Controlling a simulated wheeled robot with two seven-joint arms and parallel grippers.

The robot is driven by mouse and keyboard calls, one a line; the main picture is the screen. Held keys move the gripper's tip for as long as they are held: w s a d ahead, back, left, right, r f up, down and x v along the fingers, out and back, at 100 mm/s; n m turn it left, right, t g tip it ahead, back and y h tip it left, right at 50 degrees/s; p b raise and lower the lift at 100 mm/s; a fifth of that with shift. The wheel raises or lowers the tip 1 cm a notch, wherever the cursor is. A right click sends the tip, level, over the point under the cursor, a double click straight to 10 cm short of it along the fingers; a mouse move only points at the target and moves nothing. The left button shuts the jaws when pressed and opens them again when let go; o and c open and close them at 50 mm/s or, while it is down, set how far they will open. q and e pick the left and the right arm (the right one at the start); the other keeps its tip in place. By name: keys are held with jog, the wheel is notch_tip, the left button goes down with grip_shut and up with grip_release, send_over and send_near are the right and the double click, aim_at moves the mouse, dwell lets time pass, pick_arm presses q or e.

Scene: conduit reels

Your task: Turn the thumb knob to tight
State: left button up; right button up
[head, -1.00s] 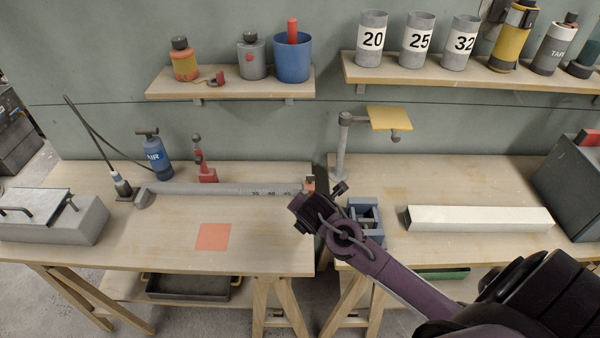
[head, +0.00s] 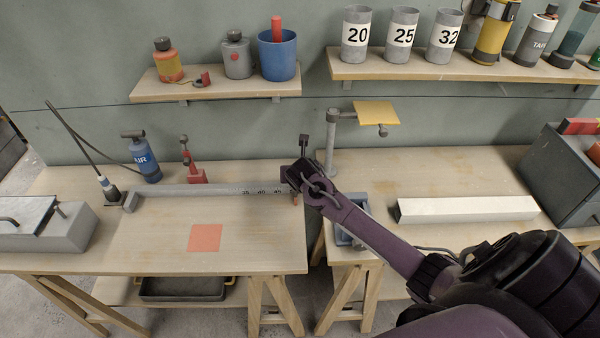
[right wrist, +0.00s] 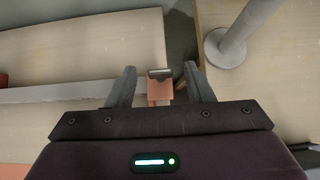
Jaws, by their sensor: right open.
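An orange stop block (right wrist: 158,90) sits at the right end of a long grey measuring bar (head: 200,190). A dark, flat piece (right wrist: 160,73) on the block looks like the thumb knob; its turn position cannot be read. My right gripper (right wrist: 160,70) is open, with one finger on each side of the block and knob and a visible gap to each. In the head view my right gripper (head: 294,170) covers most of the block, leaving only a bit of orange below it. My left gripper is not in view.
A grey post (right wrist: 228,48) with a yellow plate (head: 377,113) on top stands close right of the gripper. A blue vice-like block (head: 352,212) is partly behind my arm. A gap separates the two benches. An orange square (head: 205,238) lies on the left bench.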

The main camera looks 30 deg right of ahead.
jog(key=shift+w+d+f, duration=0.15)
jog(key=shift+w+f, duration=0.1)
jog(key=c, duration=1)
